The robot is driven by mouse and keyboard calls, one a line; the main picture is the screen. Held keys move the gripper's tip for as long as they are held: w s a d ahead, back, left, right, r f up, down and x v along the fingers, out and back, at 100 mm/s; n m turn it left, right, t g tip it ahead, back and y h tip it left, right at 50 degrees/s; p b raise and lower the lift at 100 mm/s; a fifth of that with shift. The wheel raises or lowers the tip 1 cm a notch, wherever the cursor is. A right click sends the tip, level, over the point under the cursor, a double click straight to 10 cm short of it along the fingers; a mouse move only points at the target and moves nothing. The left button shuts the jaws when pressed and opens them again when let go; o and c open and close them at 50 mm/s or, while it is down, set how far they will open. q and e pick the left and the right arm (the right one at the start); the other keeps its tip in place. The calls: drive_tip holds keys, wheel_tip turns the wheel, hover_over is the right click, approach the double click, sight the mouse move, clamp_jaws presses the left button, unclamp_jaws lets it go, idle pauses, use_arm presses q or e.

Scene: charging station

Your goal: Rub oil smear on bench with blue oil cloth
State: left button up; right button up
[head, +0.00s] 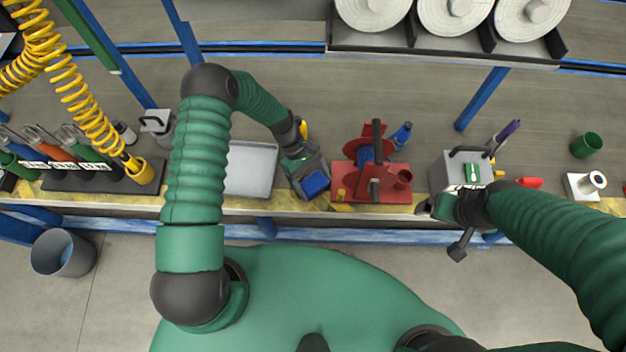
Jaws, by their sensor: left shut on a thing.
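My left gripper (312,182) is over the bench just right of a grey tray, shut on the blue oil cloth (316,184). The cloth shows as a small blue patch at the jaws, low over or on the bench top; I cannot tell whether it touches. The bench (345,208) has a worn yellowish front edge. I cannot make out the oil smear; the gripper and cloth may hide it. My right gripper (441,228) is at the bench's front edge, in front of a grey box, with its fingers spread apart and nothing between them.
A red reel stand (376,185) stands close right of the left gripper, with a blue bottle (402,134) behind it. The grey tray (262,190) is on the left. The grey box (446,172) and a green cup (586,145) are on the right. A bin (62,254) stands on the floor.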

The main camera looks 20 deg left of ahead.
sight(303, 185)
use_arm(q)
drive_tip(key=a, duration=0.2)
drive_tip(key=shift+s+a, duration=0.35)
drive_tip(key=shift+s, duration=0.05)
drive_tip(key=shift+s+a+f+p, duration=0.1)
drive_tip(key=shift+s+a, duration=0.1)
drive_tip(key=shift+a, duration=0.55)
drive_tip(key=shift+s+a+p, duration=0.1)
drive_tip(key=shift+s+a, duration=0.1)
drive_tip(key=shift+a, duration=0.5)
drive_tip(key=shift+s+a+f+p, duration=0.1)
drive_tip(key=shift+s+a, duration=0.1)
drive_tip(key=shift+a, duration=0.65)
drive_tip(key=shift+f, duration=0.15)
drive_tip(key=shift+w+d+f, duration=0.1)
drive_tip(key=shift+w+d, duration=0.15)
drive_tip(key=shift+d, duration=0.8)
drive_tip(key=shift+w+d, duration=0.2)
drive_tip(key=shift+d, duration=0.85)
drive_tip(key=shift+w+d, duration=0.1)
drive_tip(key=shift+d, duration=0.2)
drive_tip(key=shift+c, duration=0.7)
drive_tip(key=shift+w+d, duration=0.25)
drive_tip(key=shift+d, duration=0.55)
drive_tip(key=shift+w+d, duration=0.25)
drive_tip(key=shift+d, duration=0.55)
